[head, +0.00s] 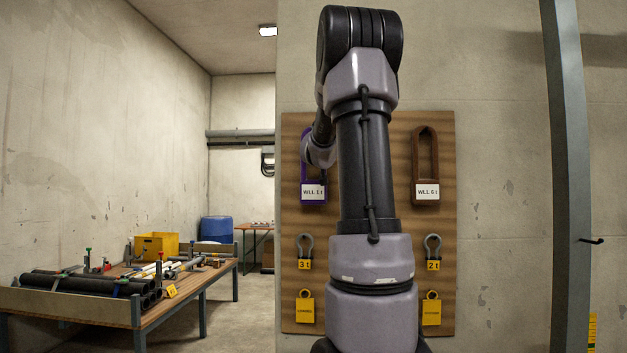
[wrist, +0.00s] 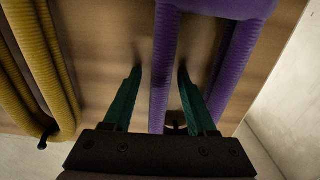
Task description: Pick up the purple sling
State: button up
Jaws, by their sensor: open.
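The purple sling (head: 303,190) hangs on the wooden board, with a white "WLL 1 t" tag; my arm partly hides it in the head view. In the wrist view the purple sling (wrist: 235,68) shows as two strands joined by a thicker purple part at the top. My gripper (wrist: 160,72) is open, its two green fingers pointing at the board. The left purple strand lies between the fingers in the picture, with a gap on each side. I cannot tell how deep the strand sits between them. In the head view my gripper is hidden behind my arm.
A yellow sling (wrist: 42,75) hangs to the left in the wrist view. A brown sling (head: 425,165) tagged "WLL 6 t" hangs right on the board (head: 440,280), above shackles and yellow tags. A grey post (head: 567,180) stands right. A workbench (head: 150,322) with pipes stands left.

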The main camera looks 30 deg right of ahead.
grip_shut()
dwell(1.3)
